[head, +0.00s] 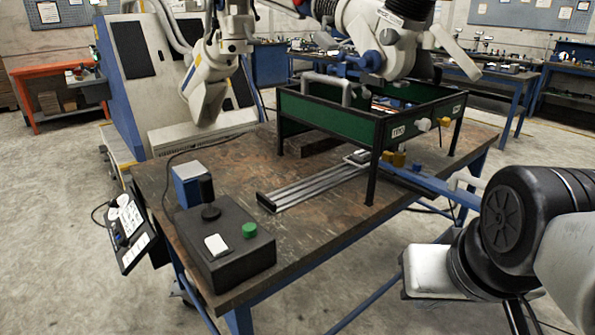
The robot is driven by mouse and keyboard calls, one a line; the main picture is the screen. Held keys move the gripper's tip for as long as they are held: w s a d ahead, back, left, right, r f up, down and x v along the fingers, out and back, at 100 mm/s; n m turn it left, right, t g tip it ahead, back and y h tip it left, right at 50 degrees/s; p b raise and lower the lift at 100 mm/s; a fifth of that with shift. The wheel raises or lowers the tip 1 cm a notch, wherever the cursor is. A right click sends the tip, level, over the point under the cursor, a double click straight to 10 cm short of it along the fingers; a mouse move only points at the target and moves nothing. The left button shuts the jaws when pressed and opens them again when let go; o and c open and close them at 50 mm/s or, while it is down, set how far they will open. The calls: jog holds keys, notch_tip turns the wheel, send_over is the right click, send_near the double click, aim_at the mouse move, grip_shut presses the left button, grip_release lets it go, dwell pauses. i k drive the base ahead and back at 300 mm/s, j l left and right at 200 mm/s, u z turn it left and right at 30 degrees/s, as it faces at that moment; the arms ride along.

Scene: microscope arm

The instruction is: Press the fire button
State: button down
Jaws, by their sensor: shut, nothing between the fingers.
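A black control box (226,262) sits on the near left corner of the workbench. A round green button (249,230) stands up from its top, on the right side. A white square plate or switch (216,244) is on the top near the front, and a round black knob (211,212) is behind it. No lettering is readable, so I cannot tell from a label which control is the fire button. Parts of my arm show at the lower right, apart from the box. My gripper's fingers do not show.
The brown workbench (155,187) carries a blue block (188,184), metal rails (315,188) and a green-panelled black frame (331,124). A white machine arm (207,83) hangs over its back left. A tilted panel (127,232) hangs at the left edge. Bare floor lies in front.

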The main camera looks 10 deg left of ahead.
aim_at(249, 229)
jog(key=u, duration=1.35)
